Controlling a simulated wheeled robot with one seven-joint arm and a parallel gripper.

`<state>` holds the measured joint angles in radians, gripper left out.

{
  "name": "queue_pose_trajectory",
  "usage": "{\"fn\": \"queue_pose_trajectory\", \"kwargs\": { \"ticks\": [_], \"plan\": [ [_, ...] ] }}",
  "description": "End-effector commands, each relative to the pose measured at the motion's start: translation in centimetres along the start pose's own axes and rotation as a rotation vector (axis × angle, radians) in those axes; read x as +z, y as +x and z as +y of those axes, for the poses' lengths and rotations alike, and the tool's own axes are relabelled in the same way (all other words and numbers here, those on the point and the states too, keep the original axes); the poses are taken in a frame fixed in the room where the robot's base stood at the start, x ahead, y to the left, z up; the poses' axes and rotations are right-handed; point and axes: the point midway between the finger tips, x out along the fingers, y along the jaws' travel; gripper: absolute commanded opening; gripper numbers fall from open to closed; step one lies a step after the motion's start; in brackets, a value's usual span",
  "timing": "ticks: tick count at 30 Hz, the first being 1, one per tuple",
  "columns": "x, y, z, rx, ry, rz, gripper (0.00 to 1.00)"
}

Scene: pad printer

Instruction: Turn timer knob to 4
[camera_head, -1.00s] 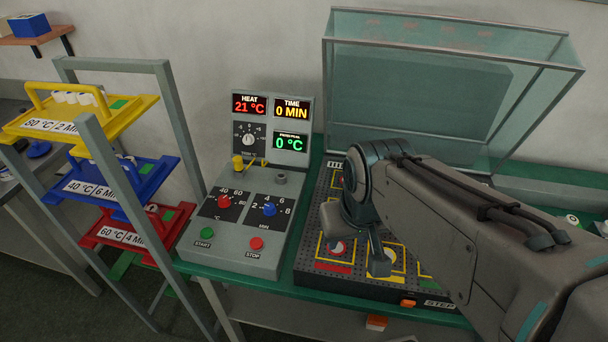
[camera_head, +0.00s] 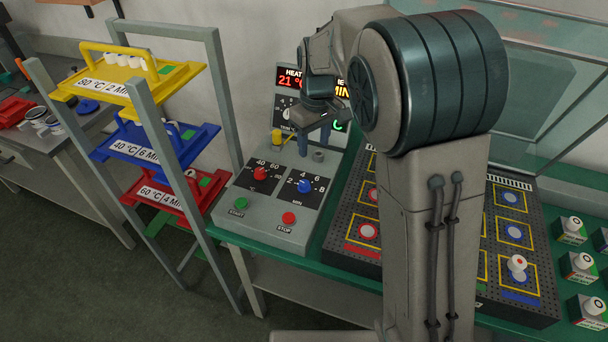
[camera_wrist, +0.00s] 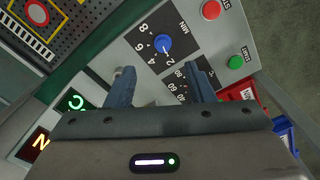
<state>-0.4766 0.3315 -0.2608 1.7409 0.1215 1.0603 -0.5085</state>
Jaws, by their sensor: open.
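The blue timer knob (camera_head: 304,186) sits on the black MIN dial at the right of the grey control box (camera_head: 252,225). In the wrist view the knob (camera_wrist: 163,44) lies just beyond my fingertips, roughly centred between them. Its white mark appears to face the 2. My gripper (camera_head: 314,142) is open and empty, above the box and behind the knob in the head view. In the wrist view my gripper (camera_wrist: 158,68) shows both blue fingers apart, not touching the knob. The TIME display (camera_head: 343,90) is partly hidden by my arm.
The red °C knob (camera_head: 261,173) is left of the timer knob. The green START (camera_head: 241,203) and red STOP (camera_head: 289,218) buttons are in front. A yellow knob (camera_head: 278,138) stands behind. A rack of trays (camera_head: 214,90) is at left, a perforated board (camera_head: 345,255) at right.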

Motion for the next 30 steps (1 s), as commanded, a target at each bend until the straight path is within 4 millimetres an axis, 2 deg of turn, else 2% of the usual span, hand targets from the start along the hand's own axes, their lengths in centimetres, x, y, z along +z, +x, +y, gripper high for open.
{"fn": "queue_pose_trajectory", "kwargs": {
  "ticks": [1,4,11,14,24,30],
  "plan": [
    [-1.1,0.7,-0.2,0.003,-0.028,-0.012,0.49],
    [-2.3,1.4,-0.5,0.007,-0.065,-0.025,0.49],
    [-3.0,3.0,-0.6,0.008,-0.087,-0.033,0.49],
    [-2.8,4.6,-0.6,0.008,-0.086,-0.036,0.49],
    [-2.6,11.7,-0.5,0.008,-0.084,-0.035,0.49],
    [-2.5,14.5,-0.5,0.008,-0.084,-0.033,0.49]
  ]
}}
